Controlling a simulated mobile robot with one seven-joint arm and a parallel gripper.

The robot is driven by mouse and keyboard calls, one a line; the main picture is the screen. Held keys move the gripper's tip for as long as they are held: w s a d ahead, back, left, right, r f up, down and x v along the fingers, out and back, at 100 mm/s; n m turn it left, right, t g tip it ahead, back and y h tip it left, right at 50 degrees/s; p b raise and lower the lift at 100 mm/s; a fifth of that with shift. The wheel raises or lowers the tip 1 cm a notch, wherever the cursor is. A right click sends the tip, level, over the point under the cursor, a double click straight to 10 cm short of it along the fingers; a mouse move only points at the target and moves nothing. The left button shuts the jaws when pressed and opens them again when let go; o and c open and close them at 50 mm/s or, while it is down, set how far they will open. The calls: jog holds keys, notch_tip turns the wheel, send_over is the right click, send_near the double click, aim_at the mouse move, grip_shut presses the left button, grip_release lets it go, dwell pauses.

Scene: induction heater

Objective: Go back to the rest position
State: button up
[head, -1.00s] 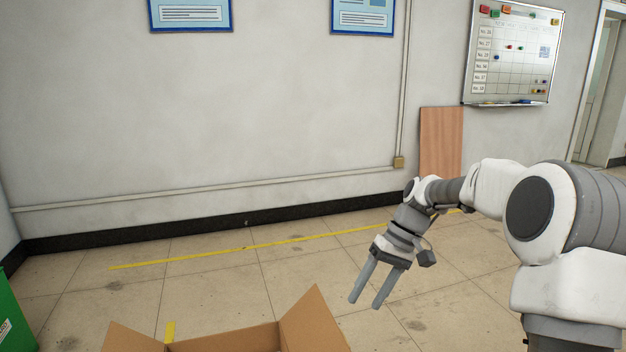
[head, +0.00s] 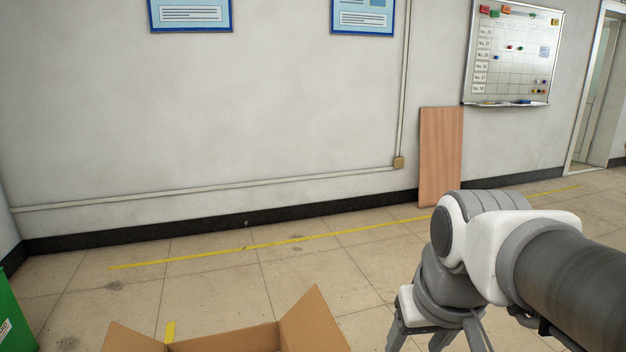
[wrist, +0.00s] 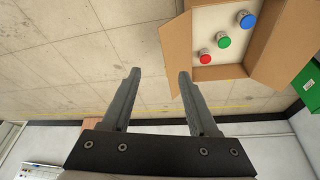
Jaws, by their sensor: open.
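My gripper (wrist: 158,74) is open and empty in the wrist view, its two grey fingers spread over bare floor. In the head view my arm is folded in at the lower right, and I cannot make out the fingertips clearly there. An open cardboard box (wrist: 176,52) is right of the fingers in the wrist view, apart from them. It holds a red (wrist: 205,58), a green (wrist: 223,41) and a blue (wrist: 246,19) round-topped piece. The box's flaps also show at the bottom of the head view (head: 316,325).
A green bin (head: 12,315) stands at the left edge. A wooden board (head: 440,155) leans on the wall below a whiteboard (head: 512,52). A yellow line (head: 250,247) crosses the tiled floor, which is clear between box and wall. A doorway (head: 600,95) is at the right.

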jog(key=s+t+p, duration=0.2)
jog(key=s, duration=0.3)
notch_tip(320, 180, up, 27)
jog(key=p, duration=2.5)
jog(key=shift+w+d+p, duration=0.2)
jog(key=shift+d+p, duration=0.2)
jog(key=shift+f, duration=0.2)
jog(key=shift+c, duration=0.8)
